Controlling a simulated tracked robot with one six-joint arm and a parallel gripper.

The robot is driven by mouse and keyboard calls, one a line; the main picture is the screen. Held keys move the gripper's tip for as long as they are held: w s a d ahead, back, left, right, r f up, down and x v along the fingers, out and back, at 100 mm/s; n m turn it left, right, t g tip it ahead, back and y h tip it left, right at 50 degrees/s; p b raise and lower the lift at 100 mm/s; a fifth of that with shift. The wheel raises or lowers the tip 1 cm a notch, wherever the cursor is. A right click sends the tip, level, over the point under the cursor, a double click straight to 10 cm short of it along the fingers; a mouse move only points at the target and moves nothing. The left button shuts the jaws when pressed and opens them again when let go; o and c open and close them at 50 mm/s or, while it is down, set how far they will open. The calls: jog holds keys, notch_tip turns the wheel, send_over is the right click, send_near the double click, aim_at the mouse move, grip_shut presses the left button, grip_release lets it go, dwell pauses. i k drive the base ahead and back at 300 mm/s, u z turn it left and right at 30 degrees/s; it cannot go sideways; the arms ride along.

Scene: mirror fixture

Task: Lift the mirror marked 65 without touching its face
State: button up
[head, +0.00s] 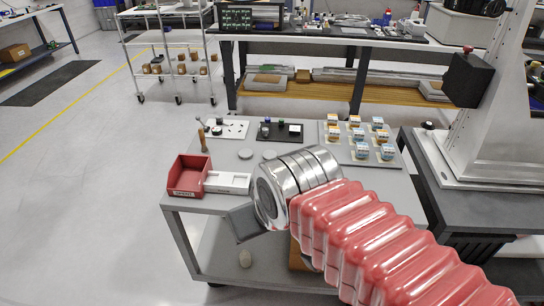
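My arm, with red bellows and a silver wrist, reaches over the front of a grey worktable (222,160). A flat grey part of my gripper (240,222) shows beyond the wrist at the table's front edge. Its fingers cannot be made out. A small round pale disc (245,154) lies on the table behind the wrist, and a similar disc (269,154) lies just right of it. More small round pieces sit on a white plate (240,126) and a black plate (292,137). No number 65 is legible, so I cannot tell which is the mirror.
A red bin (188,174) and a white tray (228,182) stand at the front left. An upright brown-handled tool (203,140) is behind them. A grey board (340,152) holds several small orange and blue boxes. A grey machine (488,95) stands at right.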

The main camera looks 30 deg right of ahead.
aim_at(267, 154)
jog(key=z, duration=0.75)
jog(key=i, duration=0.6)
jog(key=u, duration=1.8)
